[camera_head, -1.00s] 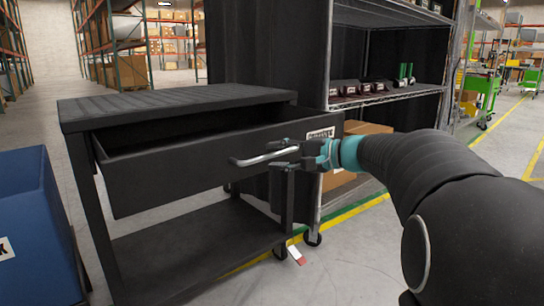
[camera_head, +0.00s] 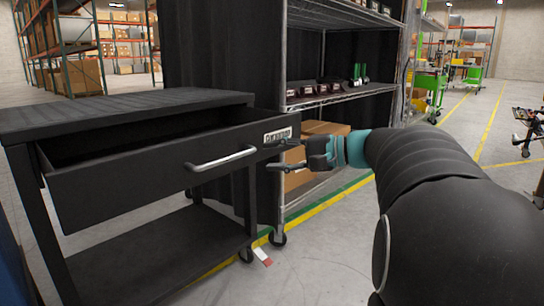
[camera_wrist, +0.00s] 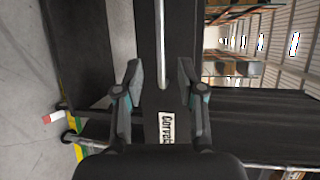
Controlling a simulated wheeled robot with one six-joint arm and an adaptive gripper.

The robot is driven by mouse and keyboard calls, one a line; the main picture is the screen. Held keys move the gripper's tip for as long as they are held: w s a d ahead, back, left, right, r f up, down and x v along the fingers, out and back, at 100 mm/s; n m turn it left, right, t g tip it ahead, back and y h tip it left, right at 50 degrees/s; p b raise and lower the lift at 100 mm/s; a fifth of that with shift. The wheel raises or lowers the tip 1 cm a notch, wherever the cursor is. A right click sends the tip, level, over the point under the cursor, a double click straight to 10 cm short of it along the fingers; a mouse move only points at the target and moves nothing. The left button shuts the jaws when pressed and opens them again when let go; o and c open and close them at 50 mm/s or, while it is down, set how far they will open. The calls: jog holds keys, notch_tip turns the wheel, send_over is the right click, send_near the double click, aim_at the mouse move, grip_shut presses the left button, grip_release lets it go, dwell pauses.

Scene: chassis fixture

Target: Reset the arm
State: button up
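My gripper (camera_head: 276,156) is open and empty in the head view, to the right of the silver drawer handle (camera_head: 222,159) and apart from it. In the wrist view, the two fingers of my gripper (camera_wrist: 165,75) are spread, with the handle (camera_wrist: 161,45) showing beyond and between them. The black drawer (camera_head: 120,179) is pulled partly out of the black cart (camera_head: 130,107), and its inside shows as a dark gap. A white label (camera_head: 278,135) is on the drawer front, right of the handle, and also shows in the wrist view (camera_wrist: 167,127).
A wire shelf rack (camera_head: 345,96) with dark red parts stands behind my gripper, with cardboard boxes (camera_head: 318,150) low on it. A blue bin (camera_head: 10,265) edges in at the lower left. The floor (camera_head: 330,245) below my arm is clear.

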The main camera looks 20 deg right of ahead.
jog(key=s+f+g+h+p, duration=0.1)
jog(key=s+f+g+h, duration=0.45)
jog(key=f, duration=0.95)
jog(key=s+a+f+n+h+p, duration=0.1)
jog(key=s+a+n+h+p, duration=0.15)
jog(key=s, duration=0.35)
jog(key=s+a+f+n+h+p, duration=0.1)
jog(key=s+f+h+p, duration=0.15)
jog(key=s, duration=0.45)
jog(key=s+a+r+n+h+p, duration=0.1)
jog(key=s+a+r+n+p, duration=0.2)
jog(key=s+a+r+n, duration=0.2)
jog(key=shift+s+a+r+t+h, duration=0.35)
jog(key=shift+s+r+t, duration=0.1)
jog(key=shift+s, duration=0.15)
